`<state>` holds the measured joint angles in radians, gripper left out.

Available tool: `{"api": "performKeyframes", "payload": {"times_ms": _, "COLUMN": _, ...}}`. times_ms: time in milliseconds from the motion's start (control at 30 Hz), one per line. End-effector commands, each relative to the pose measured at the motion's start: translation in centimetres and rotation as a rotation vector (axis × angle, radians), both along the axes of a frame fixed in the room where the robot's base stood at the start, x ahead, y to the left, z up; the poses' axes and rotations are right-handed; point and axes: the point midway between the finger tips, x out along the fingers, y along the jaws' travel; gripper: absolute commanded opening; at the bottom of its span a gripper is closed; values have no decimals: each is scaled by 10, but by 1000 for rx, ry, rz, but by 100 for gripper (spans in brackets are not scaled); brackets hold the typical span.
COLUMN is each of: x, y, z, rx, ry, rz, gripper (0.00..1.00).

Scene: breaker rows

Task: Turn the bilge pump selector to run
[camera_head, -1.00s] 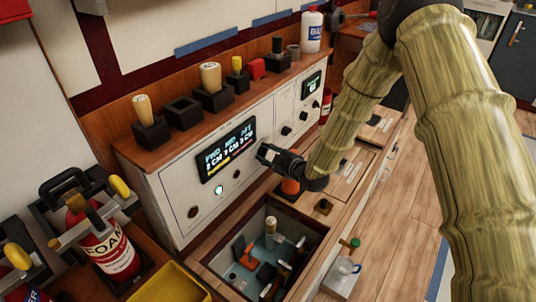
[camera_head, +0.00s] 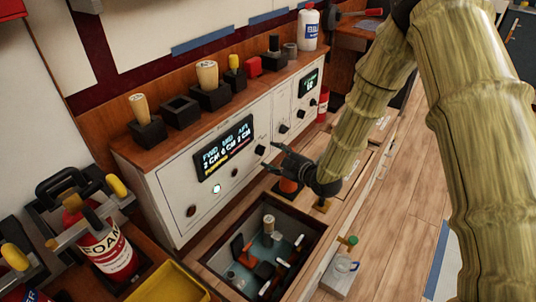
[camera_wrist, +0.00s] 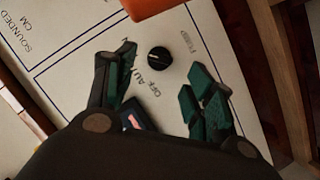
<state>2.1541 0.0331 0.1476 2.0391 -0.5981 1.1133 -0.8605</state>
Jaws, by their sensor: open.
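The selector is a small black round knob (camera_head: 261,149) on the white panel, right of the lit display. In the wrist view the knob (camera_wrist: 159,58) lies between my fingertips, apart from both. The words OFF and AU… are printed below it and PUMP to its right; another label is partly hidden by the left finger. I cannot tell surely where its pointer aims. My gripper (camera_head: 274,158) is open and empty, just in front of and to the right of the knob. The display (camera_head: 225,148) shows FWD, MID and AFT readings with a yellow line beneath.
Below the panel is an open bilge well (camera_head: 262,245) with several fittings inside. More knobs (camera_head: 283,129) sit farther right on the panel. An orange object (camera_head: 289,187) stands beneath my gripper. Foam extinguisher (camera_head: 105,250) is at left; holders line the shelf (camera_head: 125,155).

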Motion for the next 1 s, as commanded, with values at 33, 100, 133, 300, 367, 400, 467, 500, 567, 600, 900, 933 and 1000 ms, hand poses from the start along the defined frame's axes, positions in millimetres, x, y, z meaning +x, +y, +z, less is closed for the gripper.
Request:
{"api": "performKeyframes", "payload": {"times_ms": 33, "x": -7, "y": -6, "z": 3, "rx": 0, "ry": 1, "rz": -2, "gripper": 54}}
{"api": "performKeyframes", "payload": {"times_ms": 100, "x": -17, "y": -14, "z": 6, "rx": -1, "ry": 1, "rz": -1, "gripper": 54}}
{"api": "performKeyframes", "payload": {"times_ms": 133, "x": -21, "y": -17, "z": 8, "rx": 0, "ry": 1, "rz": -2, "gripper": 54}}
{"api": "performKeyframes", "payload": {"times_ms": 300, "x": -39, "y": -31, "z": 14, "rx": 0, "ry": 1, "rz": -1, "gripper": 54}}
{"api": "performKeyframes", "payload": {"times_ms": 367, "x": -43, "y": -34, "z": 16, "rx": 0, "ry": 1, "rz": -1, "gripper": 54}}
{"api": "performKeyframes", "payload": {"times_ms": 400, "x": -46, "y": -36, "z": 16, "rx": 0, "ry": 1, "rz": -1, "gripper": 54}}
{"api": "performKeyframes", "payload": {"times_ms": 467, "x": -48, "y": -38, "z": 17, "rx": 0, "ry": 1, "rz": -1, "gripper": 54}}
{"api": "performKeyframes", "payload": {"times_ms": 500, "x": -49, "y": -38, "z": 18, "rx": 0, "ry": 1, "rz": -1, "gripper": 54}}
{"api": "performKeyframes", "payload": {"times_ms": 567, "x": -50, "y": -39, "z": 18, "rx": 0, "ry": 1, "rz": -1, "gripper": 54}}
{"api": "performKeyframes", "payload": {"times_ms": 600, "x": -51, "y": -40, "z": 18, "rx": 0, "ry": 1, "rz": -1, "gripper": 54}}
{"api": "performKeyframes", "payload": {"times_ms": 900, "x": -51, "y": -40, "z": 18, "rx": 1, "ry": 1, "rz": 0, "gripper": 54}}
{"api": "performKeyframes", "payload": {"times_ms": 933, "x": -51, "y": -40, "z": 18, "rx": 1, "ry": 1, "rz": 0, "gripper": 54}}
{"api": "performKeyframes", "payload": {"times_ms": 1000, "x": -51, "y": -40, "z": 18, "rx": 1, "ry": 1, "rz": 0, "gripper": 54}}
